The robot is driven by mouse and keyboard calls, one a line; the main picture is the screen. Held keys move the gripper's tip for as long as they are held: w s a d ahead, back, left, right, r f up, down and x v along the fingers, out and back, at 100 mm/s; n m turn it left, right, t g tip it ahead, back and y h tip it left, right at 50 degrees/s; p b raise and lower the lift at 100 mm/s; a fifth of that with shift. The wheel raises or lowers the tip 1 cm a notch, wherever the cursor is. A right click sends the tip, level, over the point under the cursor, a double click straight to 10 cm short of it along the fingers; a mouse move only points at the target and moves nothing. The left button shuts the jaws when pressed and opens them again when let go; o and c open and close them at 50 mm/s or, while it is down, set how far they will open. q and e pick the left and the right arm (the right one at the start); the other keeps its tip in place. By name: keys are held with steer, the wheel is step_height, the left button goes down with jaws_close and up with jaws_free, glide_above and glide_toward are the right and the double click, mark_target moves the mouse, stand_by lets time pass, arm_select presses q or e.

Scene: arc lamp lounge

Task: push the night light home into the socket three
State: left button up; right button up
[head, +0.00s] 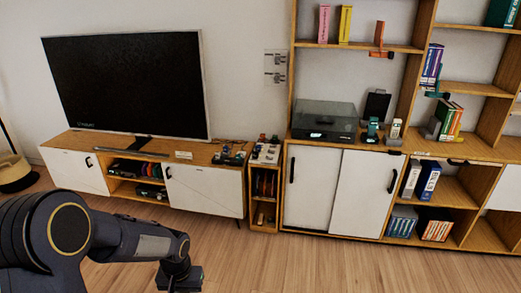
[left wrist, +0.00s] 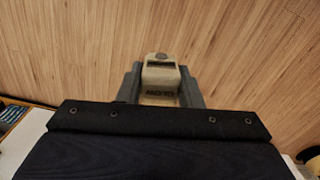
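My left gripper (left wrist: 160,84) has its two grey fingers on either side of a small beige block with dark lettering, which looks like the night light (left wrist: 160,74). The fingers touch its sides, and wooden floor shows behind it. In the head view my left gripper (head: 180,277) is low at the bottom edge, over the floor; the block cannot be made out there. A pale strip with dark spots, perhaps the sockets (head: 265,153), lies on top of the narrow cabinet; no numbers are readable. My right gripper is not in view.
A low TV bench (head: 205,180) with a television (head: 125,85) stands left of the narrow cabinet (head: 264,200). Small items crowd the bench's right end. A wall plate (head: 275,67) is above the cabinet. A shelf unit (head: 340,190) stands right. The floor (head: 270,265) in front is clear.

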arm_select(q)
steer(key=c, duration=0.5)
steer(key=shift+o, duration=0.2)
steer(key=shift+r, duration=0.1)
steer(key=shift+r, duration=0.1)
steer(key=shift+r+p, duration=1.8)
steer(key=shift+r, duration=0.45)
steer(key=shift+r, duration=0.1)
